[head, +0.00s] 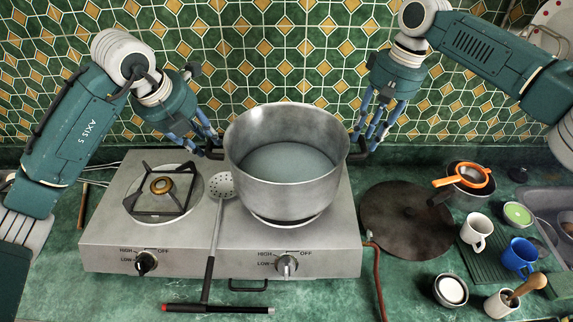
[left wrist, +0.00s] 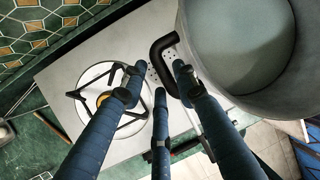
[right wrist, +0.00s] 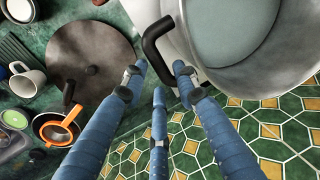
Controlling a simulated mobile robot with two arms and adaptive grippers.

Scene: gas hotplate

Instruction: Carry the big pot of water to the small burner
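The big metal pot (head: 285,192) stands upright over the right burner of the hotplate, with grey-looking water (head: 288,162) inside. The burner under it is mostly hidden. The left burner (head: 160,187) is bare, with a black grate. My left gripper (head: 208,146) is at the pot's left black handle; in the left wrist view its fingers are spread around that handle (left wrist: 157,50). My right gripper (head: 368,135) is at the right black handle; in the right wrist view its fingers are spread with that handle (right wrist: 151,40) between them. Neither gripper looks closed.
A slotted skimmer (head: 220,186) lies on the hotplate (head: 110,240) between the burners. A dark round lid (head: 408,220), cups and a sink are to the right. The tiled wall is close behind.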

